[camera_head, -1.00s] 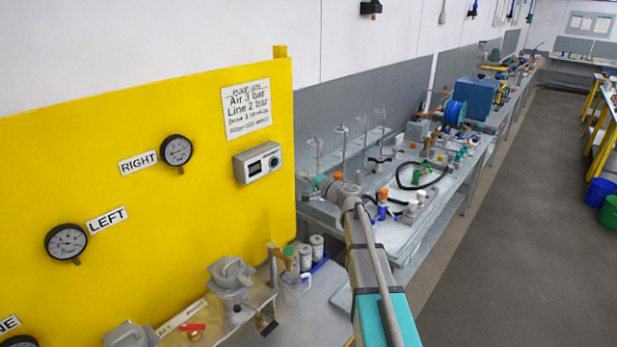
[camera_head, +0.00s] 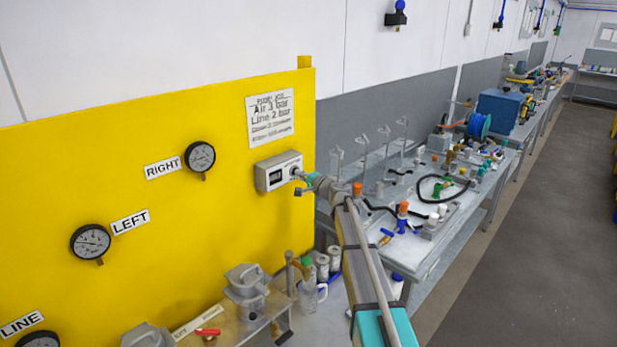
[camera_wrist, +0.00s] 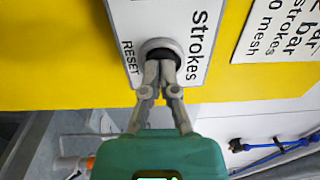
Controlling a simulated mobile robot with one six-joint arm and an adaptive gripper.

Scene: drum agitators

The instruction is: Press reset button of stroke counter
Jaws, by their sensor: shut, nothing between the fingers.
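The stroke counter (camera_head: 278,171) is a light grey box with a dark display, mounted on the yellow panel (camera_head: 110,130) near its right edge. In the wrist view its face (camera_wrist: 188,20) reads "Strokes" and "RESET". The round reset button (camera_wrist: 160,48) has a grey ring and a dark middle. My gripper (camera_wrist: 160,68) is shut and empty. Its fingertips overlap the lower part of the button in the wrist view and seem at or very near it; contact cannot be told for sure. In the head view my gripper (camera_head: 300,178) reaches the counter's right end.
Dial gauges labelled RIGHT (camera_head: 200,157) and LEFT (camera_head: 90,242) sit left of the counter. A paper sign (camera_head: 270,119) hangs above it. Grey pump parts (camera_head: 246,287) and a clear jug (camera_head: 312,295) stand below. A cluttered bench (camera_head: 425,240) lies to the right.

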